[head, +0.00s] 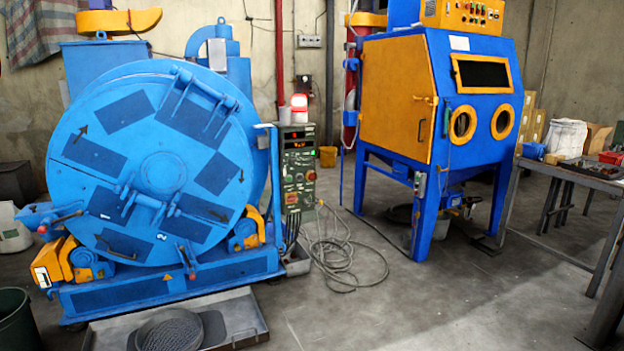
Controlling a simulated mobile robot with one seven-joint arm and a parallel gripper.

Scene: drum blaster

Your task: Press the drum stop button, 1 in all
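A large round blue drum (163,174) stands at the left on a blue base frame. A grey-green control panel (298,168) is mounted upright just to the right of the drum. It has small lit displays at its top and several small knobs and buttons below, some of them red. At this size I cannot tell which one is the drum stop button. My gripper is not in view.
A blue and orange blasting cabinet (400,105) stands right of the panel. A loose cable coil (340,255) lies on the floor below the panel. A grey tray (245,315) lies before the drum. A workbench (575,175) stands at the right. The centre foreground floor is clear.

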